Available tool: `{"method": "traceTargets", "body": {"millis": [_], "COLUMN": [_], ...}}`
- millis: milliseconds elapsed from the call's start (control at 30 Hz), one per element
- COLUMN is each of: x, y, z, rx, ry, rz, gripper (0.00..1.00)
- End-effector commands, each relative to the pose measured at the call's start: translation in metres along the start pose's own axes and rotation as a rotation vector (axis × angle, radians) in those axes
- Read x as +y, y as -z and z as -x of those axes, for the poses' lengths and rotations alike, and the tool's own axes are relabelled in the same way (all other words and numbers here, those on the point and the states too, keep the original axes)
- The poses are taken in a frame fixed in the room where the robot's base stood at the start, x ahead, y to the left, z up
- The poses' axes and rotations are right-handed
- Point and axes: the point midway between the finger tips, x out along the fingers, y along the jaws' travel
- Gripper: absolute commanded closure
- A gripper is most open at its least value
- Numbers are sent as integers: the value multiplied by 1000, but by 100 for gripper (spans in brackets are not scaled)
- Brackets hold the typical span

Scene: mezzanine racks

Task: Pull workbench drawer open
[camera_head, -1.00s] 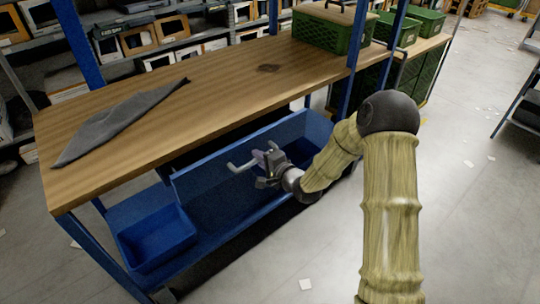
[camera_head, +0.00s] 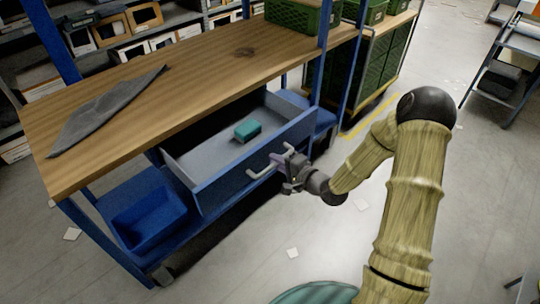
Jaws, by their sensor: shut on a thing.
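The workbench drawer (camera_head: 222,189) is blue outside with a grey inside and stands pulled out from under the wooden workbench top (camera_head: 140,112). A small teal block (camera_head: 248,130) lies on the drawer floor. The pale bar handle (camera_head: 262,173) sits on the drawer front. My gripper (camera_head: 284,163) is shut on the handle at its right part. The fingertips are small in the picture and partly hide that end of the handle. My arm reaches in from the right.
A blue bin (camera_head: 147,216) sits on the lower shelf left of the drawer. A grey cloth (camera_head: 95,115) lies on the bench top. Green crates (camera_head: 295,14) stand at the back. The floor (camera_head: 240,260) in front of the drawer is mostly clear.

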Motion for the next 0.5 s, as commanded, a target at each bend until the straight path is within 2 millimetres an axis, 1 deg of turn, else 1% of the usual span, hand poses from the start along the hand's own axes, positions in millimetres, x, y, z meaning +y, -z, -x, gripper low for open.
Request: {"method": "traceTargets", "body": {"millis": [33, 367, 400, 467, 500], "x": [2, 3, 3, 3, 3], "y": [-4, -3, -3, -3, -2], "z": [1, 2, 2, 2, 2], "rx": [-10, -8, -8, -7, -6], "ry": [-5, -6, -6, -6, -5], "rz": [-3, -3, -3, -3, -2], "gripper": [100, 100, 78, 67, 67]}}
